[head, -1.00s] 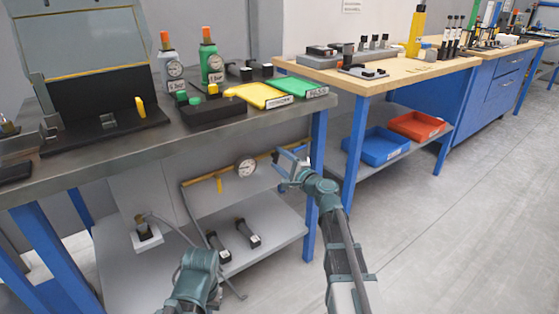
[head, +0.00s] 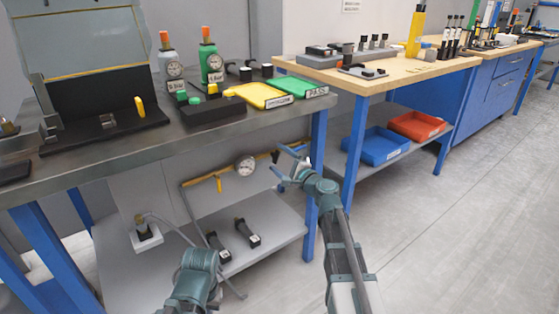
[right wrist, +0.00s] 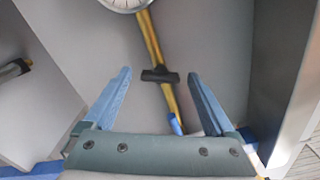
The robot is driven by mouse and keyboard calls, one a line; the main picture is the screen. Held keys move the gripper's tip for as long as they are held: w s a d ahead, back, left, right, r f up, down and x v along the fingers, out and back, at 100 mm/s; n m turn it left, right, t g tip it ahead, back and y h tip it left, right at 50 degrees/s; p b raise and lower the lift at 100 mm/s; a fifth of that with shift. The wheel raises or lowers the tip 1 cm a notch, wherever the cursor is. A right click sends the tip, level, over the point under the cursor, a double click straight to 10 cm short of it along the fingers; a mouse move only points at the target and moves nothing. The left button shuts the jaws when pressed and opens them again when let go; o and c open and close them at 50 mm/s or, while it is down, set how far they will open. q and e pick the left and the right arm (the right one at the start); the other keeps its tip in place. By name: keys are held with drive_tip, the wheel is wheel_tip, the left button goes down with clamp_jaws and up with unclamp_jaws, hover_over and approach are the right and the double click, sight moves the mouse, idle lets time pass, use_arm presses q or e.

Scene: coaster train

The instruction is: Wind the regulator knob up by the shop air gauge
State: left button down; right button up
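The round white-faced shop air gauge (head: 246,166) sits on a brass pipe under the near workbench. The gauge's lower edge also shows at the top of the right wrist view (right wrist: 126,3). A black T-shaped piece on the pipe, which looks like the regulator knob (right wrist: 160,75), shows in the right wrist view, between my fingertips in the picture. My right gripper (head: 282,160) is open, its two blue fingers spread, just right of the gauge in the head view. I see no contact with the knob.
A yellow lever (head: 219,184) hangs from the pipe left of the gauge. The lower shelf (head: 275,222) holds dark cylindrical parts and a white block (head: 147,238). A blue bench leg (head: 312,230) stands beside my right arm. The floor to the right is clear.

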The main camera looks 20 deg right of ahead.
drive_tip(key=v, duration=1.3)
drive_tip(key=shift+s, duration=0.4)
drive_tip(key=shift+d, duration=0.1)
drive_tip(key=s+a+f+n+g, duration=0.3)
drive_tip(key=a+f+n+g, duration=0.15)
drive_tip(key=a, duration=0.35)
drive_tip(key=s+a+f+n+g+y+p, duration=0.1)
drive_tip(key=s+a+f+n+g, duration=0.4)
drive_tip(key=a, duration=0.3)
drive_tip(key=s+a+f+n+g, duration=0.2)
drive_tip(key=a+f+n+g, duration=0.1)
drive_tip(key=a+f+n, duration=0.3)
drive_tip(key=s+f+n+g+h+p, duration=0.1)
drive_tip(key=s+f+n+g+h, duration=0.35)
drive_tip(key=s+n+h, duration=0.55)
wheel_tip(320, 180, up, 38)
drive_tip(key=s+m+y+p, duration=0.1)
drive_tip(key=s+m+p, duration=0.1)
drive_tip(key=p, duration=3.6)
drive_tip(key=shift+r+m+y, duration=0.2)
drive_tip(key=shift+m+y, duration=0.1)
drive_tip(key=shift+m, duration=0.25)
